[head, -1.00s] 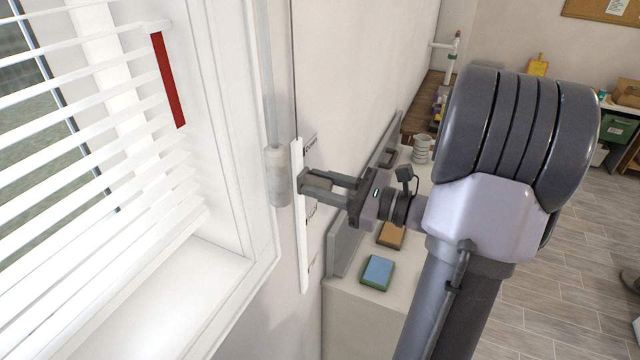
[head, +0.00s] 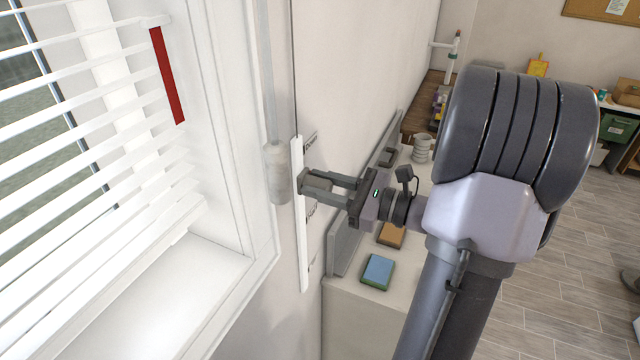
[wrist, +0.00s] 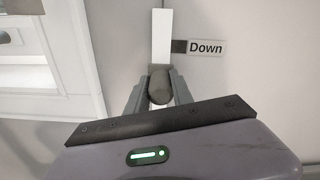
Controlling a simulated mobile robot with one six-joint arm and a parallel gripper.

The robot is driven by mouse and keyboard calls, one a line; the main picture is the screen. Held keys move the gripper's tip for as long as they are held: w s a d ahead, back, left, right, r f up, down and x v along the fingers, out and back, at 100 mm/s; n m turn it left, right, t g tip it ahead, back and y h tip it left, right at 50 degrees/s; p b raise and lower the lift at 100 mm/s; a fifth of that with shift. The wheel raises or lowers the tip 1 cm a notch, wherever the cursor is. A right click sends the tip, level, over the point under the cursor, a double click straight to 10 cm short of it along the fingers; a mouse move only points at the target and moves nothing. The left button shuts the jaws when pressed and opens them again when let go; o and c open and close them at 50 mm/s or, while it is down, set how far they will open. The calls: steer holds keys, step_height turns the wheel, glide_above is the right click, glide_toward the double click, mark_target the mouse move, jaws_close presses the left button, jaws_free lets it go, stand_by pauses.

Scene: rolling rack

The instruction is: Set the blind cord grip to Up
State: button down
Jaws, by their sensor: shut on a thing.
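My gripper (head: 308,188) is shut on a dark grey rounded knob, the cord grip (wrist: 160,88), in front of the white vertical strip (wrist: 162,38) on the wall. In the wrist view a finger stands on each side of the grip. The word Down (wrist: 206,48) is printed to the right of the strip, with a dark mark beside it, above the grip in the picture. Further labels there are too small to read.
A pale cylinder (head: 277,172) hangs just left of the strip. The window blind (head: 100,150), with a red bar (head: 167,75) at its edge, is at the left. A counter (head: 350,300) with blue (head: 377,271) and orange (head: 391,234) blocks stands below my arm.

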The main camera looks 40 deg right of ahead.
step_height(320, 180, down, 36)
steer(key=b, duration=2.6)
steer(key=shift+r, duration=0.2)
steer(key=shift+a+f+b, duration=0.1)
steer(key=shift+b, duration=0.2)
steer(key=shift+f, duration=0.1)
steer(key=c, duration=1.3)
jaws_free()
steer(key=shift+o, duration=1)
steer(key=shift+s, duration=0.1)
steer(key=p+v, duration=0.4)
steer(key=v, duration=1.3)
